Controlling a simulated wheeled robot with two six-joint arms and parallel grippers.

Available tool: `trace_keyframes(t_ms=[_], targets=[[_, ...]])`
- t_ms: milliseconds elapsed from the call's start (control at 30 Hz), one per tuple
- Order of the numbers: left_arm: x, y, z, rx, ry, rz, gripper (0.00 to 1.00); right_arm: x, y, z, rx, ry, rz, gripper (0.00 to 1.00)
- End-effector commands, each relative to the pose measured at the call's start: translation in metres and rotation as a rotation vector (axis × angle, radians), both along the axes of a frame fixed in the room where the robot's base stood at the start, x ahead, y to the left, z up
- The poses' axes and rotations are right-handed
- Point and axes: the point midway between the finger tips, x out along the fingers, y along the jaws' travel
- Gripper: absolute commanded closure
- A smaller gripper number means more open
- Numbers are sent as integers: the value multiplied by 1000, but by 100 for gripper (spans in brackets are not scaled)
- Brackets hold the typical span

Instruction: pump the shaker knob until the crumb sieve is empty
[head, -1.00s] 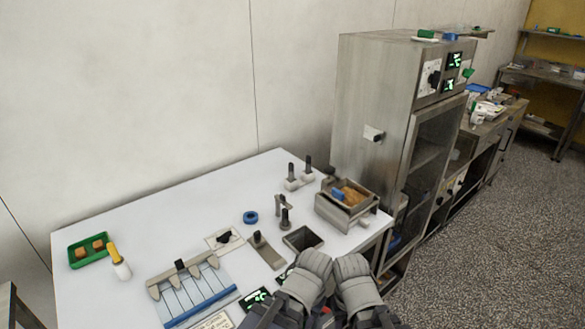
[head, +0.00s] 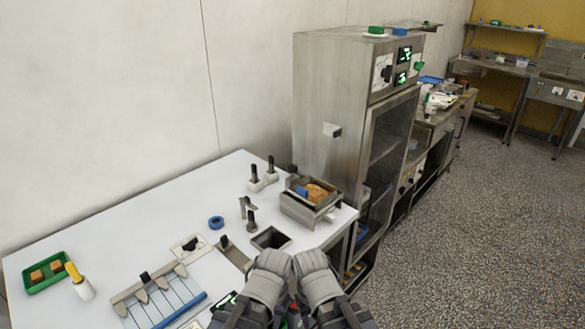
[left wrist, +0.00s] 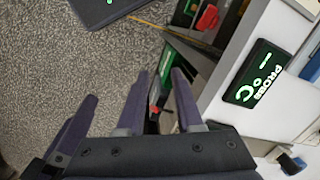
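A metal box with brown crumbs (head: 318,193) and a small blue piece (head: 302,191) in it stands at the right end of the white table; I take it for the crumb sieve (head: 310,212). I cannot tell which part is the shaker knob. My left arm's grey end (head: 268,278) and my right arm's grey end (head: 317,282) are side by side at the near table edge, apart from the box; their fingers are hidden in the head view. In the left wrist view, my left gripper (left wrist: 138,88) has dark purple fingers spread apart with nothing between them.
On the table (head: 140,215) are a square opening (head: 270,238), a blue ring (head: 216,222), black-handled posts (head: 262,175), a green tray (head: 46,274) and a toothed rack (head: 150,285). A tall steel cabinet (head: 325,95) stands behind. Open speckled floor (head: 470,240) lies right.

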Motion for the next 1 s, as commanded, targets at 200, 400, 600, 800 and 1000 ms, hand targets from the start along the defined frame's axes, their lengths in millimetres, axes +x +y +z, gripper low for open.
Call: trace_keyframes(t_ms=[200, 400, 600, 800, 1000], targets=[[0, 0, 0, 0, 0, 0, 69, 0, 0, 0, 0, 0, 0, 50], [0, 0, 0, 0, 0, 0, 91, 0, 0, 0, 0, 0, 0, 50], [0, 0, 0, 0, 0, 0, 100, 0, 0, 0, 0, 0, 0, 50], [0, 0, 0, 0, 0, 0, 100, 0, 0, 0, 0, 0, 0, 50], [0, 0, 0, 0, 0, 0, 100, 0, 0, 0, 0, 0, 0, 50]])
